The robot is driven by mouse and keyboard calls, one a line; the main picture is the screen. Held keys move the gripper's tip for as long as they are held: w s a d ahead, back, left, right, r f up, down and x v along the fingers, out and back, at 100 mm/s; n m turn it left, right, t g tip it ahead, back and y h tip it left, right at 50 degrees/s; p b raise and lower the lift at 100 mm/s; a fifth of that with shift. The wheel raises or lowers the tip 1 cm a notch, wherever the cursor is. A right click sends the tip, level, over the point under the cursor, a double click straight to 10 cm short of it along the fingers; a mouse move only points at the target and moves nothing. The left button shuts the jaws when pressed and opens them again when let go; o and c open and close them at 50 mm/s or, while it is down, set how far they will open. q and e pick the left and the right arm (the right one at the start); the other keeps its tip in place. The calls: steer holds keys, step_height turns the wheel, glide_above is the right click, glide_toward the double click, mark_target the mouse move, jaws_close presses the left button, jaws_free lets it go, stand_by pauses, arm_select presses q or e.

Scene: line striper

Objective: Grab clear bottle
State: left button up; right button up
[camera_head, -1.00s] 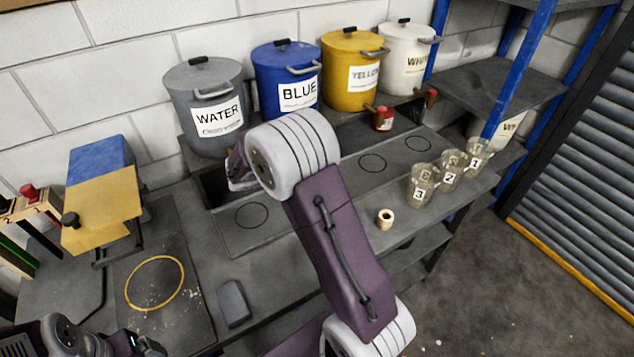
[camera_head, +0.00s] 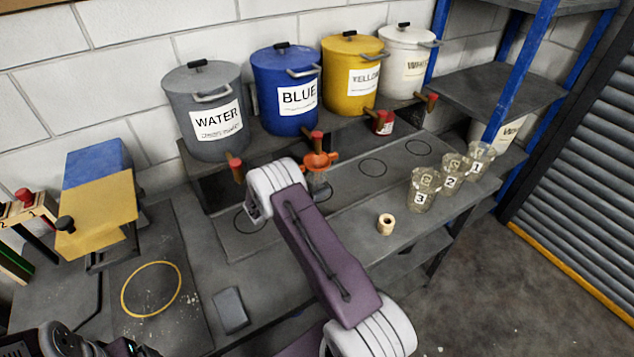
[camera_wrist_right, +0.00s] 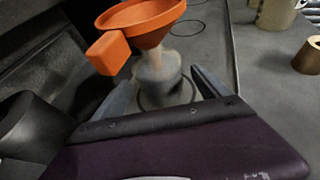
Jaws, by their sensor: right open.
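The clear bottle (camera_head: 319,187) stands upright under the blue tank, with an orange funnel (camera_head: 320,160) in its top. In the right wrist view the bottle (camera_wrist_right: 160,76) is between the spread fingers of my right gripper (camera_wrist_right: 160,88), and the orange funnel (camera_wrist_right: 140,22) is above them. The right gripper is open; contact with the bottle cannot be told. In the head view my wrist hides its fingers. Part of my left arm shows at the lower left, without its fingers.
Tanks marked water (camera_head: 208,105), blue (camera_head: 287,90), yellow (camera_head: 352,75) and white (camera_head: 405,62) line the back. Numbered clear cups (camera_head: 423,190) stand at the right near a tan ring (camera_head: 386,224).

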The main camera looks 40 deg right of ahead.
mark_target(312, 180)
steer(key=x, duration=0.3)
steer(key=shift+r, duration=0.15)
steer(key=shift+w+d+f, duration=0.15)
steer(key=shift+d+f, duration=0.1)
steer(key=shift+d, duration=0.05)
steer(key=shift+a+r, duration=0.1)
steer(key=c, duration=0.9)
arm_select(q)
steer(key=shift+r, duration=0.5)
arm_select(e)
jaws_close()
arm_select(q)
steer(key=shift+f, duration=0.1)
arm_select(e)
steer(key=shift+r, duration=0.15)
steer(key=shift+r, duration=0.65)
arm_select(q)
step_height(312, 180, down, 5)
steer(key=b, duration=0.4)
steer(key=shift+r, duration=0.2)
arm_select(e)
steer(key=s, duration=0.6)
steer(key=s+a, duration=0.1)
steer(key=s, duration=0.5)
steer(key=s+a, duration=0.1)
steer(key=s, duration=0.5)
